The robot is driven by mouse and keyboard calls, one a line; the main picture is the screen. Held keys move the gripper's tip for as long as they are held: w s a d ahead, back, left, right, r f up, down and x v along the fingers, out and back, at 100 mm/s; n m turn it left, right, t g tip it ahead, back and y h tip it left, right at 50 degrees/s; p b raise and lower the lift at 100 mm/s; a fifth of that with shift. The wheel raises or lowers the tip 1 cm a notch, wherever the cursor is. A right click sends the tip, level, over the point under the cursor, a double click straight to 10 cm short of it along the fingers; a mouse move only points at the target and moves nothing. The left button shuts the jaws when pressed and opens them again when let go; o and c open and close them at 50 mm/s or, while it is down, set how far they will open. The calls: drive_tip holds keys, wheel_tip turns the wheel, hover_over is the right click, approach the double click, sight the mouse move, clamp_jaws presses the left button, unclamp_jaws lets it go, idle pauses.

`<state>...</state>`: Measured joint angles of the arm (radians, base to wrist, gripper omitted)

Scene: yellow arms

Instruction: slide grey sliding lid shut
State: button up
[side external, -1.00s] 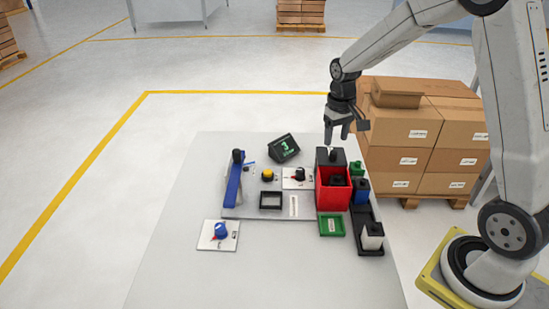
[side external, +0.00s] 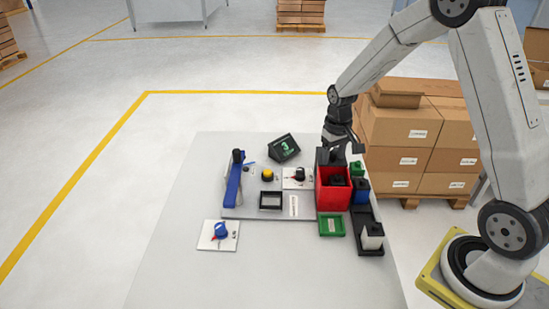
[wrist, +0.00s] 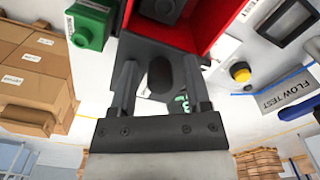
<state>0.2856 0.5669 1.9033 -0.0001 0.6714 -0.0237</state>
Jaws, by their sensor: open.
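The grey sliding lid (side external: 322,156) is a dark plate at the far end of the red box (side external: 320,195), with an upright knob. The box's front part is uncovered, and a dark block (side external: 338,181) shows inside. In the wrist view the lid (wrist: 178,48) lies beyond my fingers, and its dark rounded knob (wrist: 160,78) appears between them. My gripper (side external: 341,143) is open and points down at the lid's far end; it also shows in the wrist view (wrist: 158,72). I cannot tell whether either finger touches the knob.
A green tray (side external: 332,236) lies in front. A blue lever (side external: 234,187), yellow button (side external: 268,174) and display (side external: 284,148) are left. The table's front is bare.

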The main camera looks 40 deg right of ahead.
drive_tip(key=c, duration=0.7)
